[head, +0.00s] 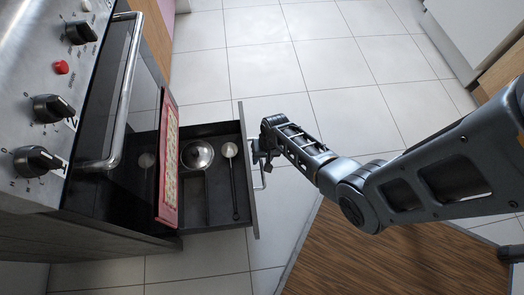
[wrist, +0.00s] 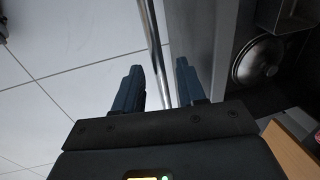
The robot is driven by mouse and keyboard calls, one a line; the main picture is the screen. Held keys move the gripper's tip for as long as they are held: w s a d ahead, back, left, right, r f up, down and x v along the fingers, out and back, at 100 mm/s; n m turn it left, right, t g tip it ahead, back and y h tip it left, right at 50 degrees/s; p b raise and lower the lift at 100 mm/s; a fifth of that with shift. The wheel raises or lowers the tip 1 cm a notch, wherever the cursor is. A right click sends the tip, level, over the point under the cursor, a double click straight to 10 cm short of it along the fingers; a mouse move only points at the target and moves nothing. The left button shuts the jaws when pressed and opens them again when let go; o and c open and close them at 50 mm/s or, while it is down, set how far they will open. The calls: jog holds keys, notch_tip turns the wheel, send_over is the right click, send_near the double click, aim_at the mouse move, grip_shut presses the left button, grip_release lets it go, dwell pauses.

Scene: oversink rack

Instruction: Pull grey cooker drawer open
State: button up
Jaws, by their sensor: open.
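The grey cooker drawer (head: 247,195) stands out from the base of the cooker, open, with its dark inside showing. A metal pan or lid (head: 197,155) and a long-handled ladle (head: 230,151) lie in it. The bar handle (head: 262,180) is on the drawer's outer front. My gripper (head: 264,155) is at this handle, partly hidden by the front panel in the head view. In the wrist view my gripper (wrist: 158,78) is open, with the handle bar (wrist: 155,45) running between its two fingers. Contact with the bar cannot be told.
The cooker (head: 50,110) has several knobs and an oven door bar (head: 125,90). A red patterned cloth (head: 168,160) hangs over the drawer's inner end. A brown wooden mat (head: 350,255) lies at the lower right. The tiled floor (head: 265,70) beyond is clear.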

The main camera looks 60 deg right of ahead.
jog(key=shift+r, duration=0.1)
notch_tip(320, 180, up, 8)
jog(key=s+p, duration=0.1)
jog(key=p, duration=0.3)
jog(key=shift+d+f, duration=0.25)
jog(key=shift+d, duration=0.2)
jog(key=s+a+r+n+t+h, duration=0.3)
jog(key=s+r, duration=0.1)
jog(key=s, duration=0.4)
jog(key=s+a+r+n+t, duration=0.2)
jog(key=s+a+r+t, duration=0.15)
jog(key=r, duration=0.45)
jog(key=s+a+r+n+t, duration=0.2)
jog(key=s+a+r+n, duration=0.15)
jog(key=r, duration=0.45)
jog(key=s+a+r+t+p, duration=0.1)
jog(key=r+p, duration=0.4)
jog(key=r, duration=0.8)
jog(key=s+a+r+n+t+y+p, duration=0.1)
jog(key=r+p, duration=0.5)
jog(key=r, duration=0.7)
jog(key=s+a+r+n+t+p, duration=0.1)
jog(key=a+r+p, duration=0.3)
jog(key=r, duration=0.9)
jog(key=shift+s+a+r+t+y+p, duration=0.35)
jog(key=shift+t+p, duration=0.4)
jog(key=shift+p, duration=0.35)
